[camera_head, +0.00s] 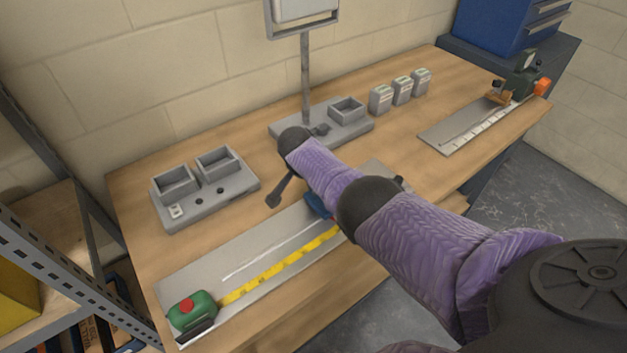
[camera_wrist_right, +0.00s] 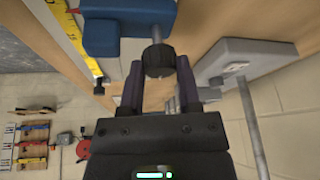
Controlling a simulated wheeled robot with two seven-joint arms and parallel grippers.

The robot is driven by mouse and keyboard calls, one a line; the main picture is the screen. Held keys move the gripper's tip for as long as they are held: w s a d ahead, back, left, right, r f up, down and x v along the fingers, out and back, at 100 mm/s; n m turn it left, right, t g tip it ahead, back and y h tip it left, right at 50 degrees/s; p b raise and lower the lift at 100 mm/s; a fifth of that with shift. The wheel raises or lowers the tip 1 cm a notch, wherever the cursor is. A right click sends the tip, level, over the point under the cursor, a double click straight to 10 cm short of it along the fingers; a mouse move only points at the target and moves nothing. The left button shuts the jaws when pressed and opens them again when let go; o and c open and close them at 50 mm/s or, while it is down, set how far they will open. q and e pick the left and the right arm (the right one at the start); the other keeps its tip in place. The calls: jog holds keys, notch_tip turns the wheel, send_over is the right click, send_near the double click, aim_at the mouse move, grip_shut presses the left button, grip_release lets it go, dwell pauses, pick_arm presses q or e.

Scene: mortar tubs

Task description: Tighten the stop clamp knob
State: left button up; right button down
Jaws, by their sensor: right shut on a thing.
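The blue stop clamp (camera_head: 317,205) sits on the grey rail plate (camera_head: 205,268), mostly behind my right arm in the head view. In the right wrist view the blue clamp (camera_wrist_right: 128,30) is at the top, with a metal stem leading to a dark round knob (camera_wrist_right: 159,58). My right gripper (camera_wrist_right: 160,70) has its two fingers on either side of this knob, shut on it. In the head view my arm hides the knob and most of the gripper. My left gripper is not in view.
A green tape measure (camera_head: 192,318) with a yellow tape (camera_head: 280,270) lies along the plate. A grey block with two bins (camera_head: 205,190) stands at the left. A base with a post (camera_head: 305,80) stands behind my arm. Several small grey containers (camera_head: 402,90) stand further right.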

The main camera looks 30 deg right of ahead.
jog(key=shift+m, duration=0.5)
jog(key=shift+b, duration=0.3)
jog(key=shift+c, duration=1.5)
grip_release()
